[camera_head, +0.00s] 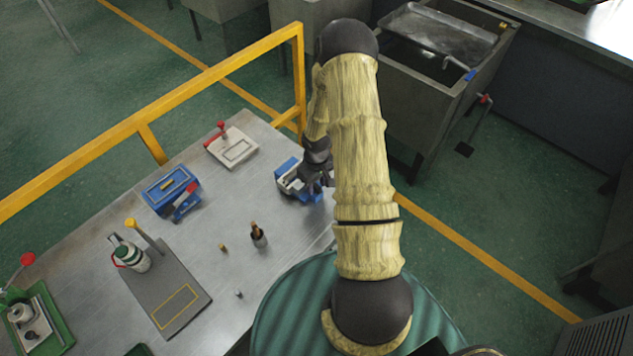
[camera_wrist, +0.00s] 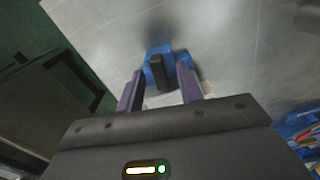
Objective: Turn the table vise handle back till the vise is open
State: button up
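The table vise (camera_head: 287,180), blue with a pale grey body, sits at the right edge of the metal table in the head view, partly hidden by my gripper (camera_head: 318,165). In the wrist view the blue vise (camera_wrist: 183,72) lies just ahead of my gripper (camera_wrist: 158,86). A dark bar (camera_wrist: 157,70), which looks like the vise handle, stands between and slightly beyond the two purple fingers. The fingers are spread apart, with a gap on each side of the bar. I cannot tell how far the jaws are open.
A yellow railing (camera_head: 220,68) runs along the far side.

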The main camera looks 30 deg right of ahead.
jog(key=shift+c, duration=0.5)
grip_shut()
jog(key=shift+n, duration=0.3)
jog(key=n, duration=0.7)
jog(key=n+p, duration=0.1)
jog(key=n, duration=0.5)
jog(key=shift+r, duration=0.1)
jog(key=n+p, duration=0.2)
jog(key=n, duration=0.4)
